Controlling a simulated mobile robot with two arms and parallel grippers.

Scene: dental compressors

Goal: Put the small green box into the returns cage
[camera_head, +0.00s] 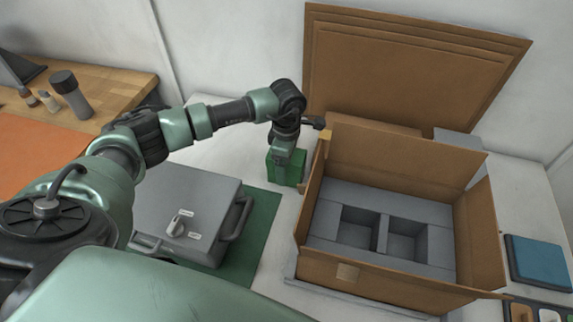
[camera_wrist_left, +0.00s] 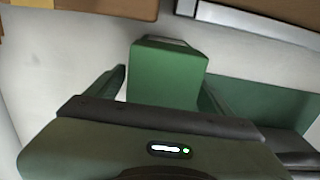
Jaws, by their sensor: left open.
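The small green box (camera_head: 288,171) stands on the white table, left of the large carton. It also shows in the left wrist view (camera_wrist_left: 167,72), between my two fingers. My left gripper (camera_head: 285,152) is open and points down over the box, hiding part of it. In the left wrist view one finger is on each side of the box, and I cannot tell whether they touch it. I cannot make out a returns cage in either view. My right gripper is not in view.
An open carton (camera_head: 474,235) with a grey two-pocket insert stands close to the right of the box. A grey case (camera_head: 185,205) lies on a green mat (camera_head: 262,215) to the left. Brown cardboard sheets (camera_head: 410,65) lean on the wall behind. A blue pad (camera_head: 540,262) lies far right.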

